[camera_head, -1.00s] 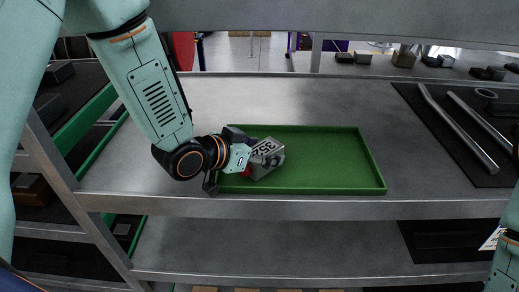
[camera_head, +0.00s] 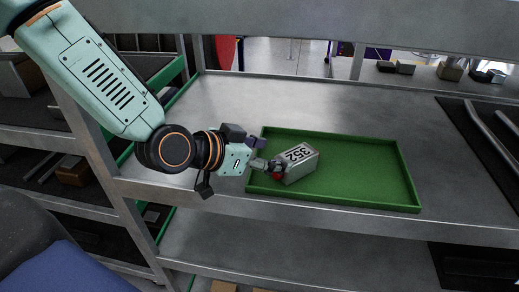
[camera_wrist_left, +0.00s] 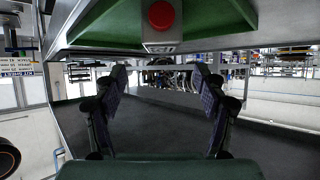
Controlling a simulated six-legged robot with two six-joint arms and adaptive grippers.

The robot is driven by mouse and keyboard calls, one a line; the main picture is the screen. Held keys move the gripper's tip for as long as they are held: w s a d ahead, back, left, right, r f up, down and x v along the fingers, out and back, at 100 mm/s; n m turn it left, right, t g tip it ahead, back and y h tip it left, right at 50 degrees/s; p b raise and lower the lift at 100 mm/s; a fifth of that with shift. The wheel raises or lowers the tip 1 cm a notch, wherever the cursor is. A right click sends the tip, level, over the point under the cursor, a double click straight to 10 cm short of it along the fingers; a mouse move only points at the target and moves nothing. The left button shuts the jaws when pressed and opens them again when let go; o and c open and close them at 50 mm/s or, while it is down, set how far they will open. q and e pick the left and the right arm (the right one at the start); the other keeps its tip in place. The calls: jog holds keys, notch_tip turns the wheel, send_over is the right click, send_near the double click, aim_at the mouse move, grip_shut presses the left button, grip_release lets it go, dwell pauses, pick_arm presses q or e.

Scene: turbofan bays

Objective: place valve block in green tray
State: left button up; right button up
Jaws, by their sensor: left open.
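The valve block is a grey block marked 352 (camera_head: 301,162) with a red knob at its near left end. It rests in the left part of the green tray (camera_head: 370,199), which lies on the metal shelf. My left gripper (camera_head: 264,155) is open at the block's left end, over the tray's left rim. In the left wrist view, its spread fingers (camera_wrist_left: 160,92) have nothing between them. The red knob and part of the block (camera_wrist_left: 161,40) show there above the fingers, against the green tray (camera_wrist_left: 225,18). My right gripper is out of view.
Bare shelf surface (camera_head: 330,105) lies behind the tray. Dark mats with metal tubes (camera_head: 485,135) lie at the right. A rack with dark shelves and a brown box (camera_head: 73,172) stands at the left. The upper shelf edge (camera_head: 300,25) crosses above.

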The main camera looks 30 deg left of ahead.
pick_arm(q)
jog(key=p+v, duration=0.1)
jog(key=v, duration=0.1)
jog(key=shift+s+a+r+p, duration=0.15)
jog(key=shift+s+a+p, duration=0.05)
jog(key=shift+p, duration=0.15)
jog(key=shift+s, duration=0.1)
jog(key=shift+s, duration=0.1)
dwell(0.3)
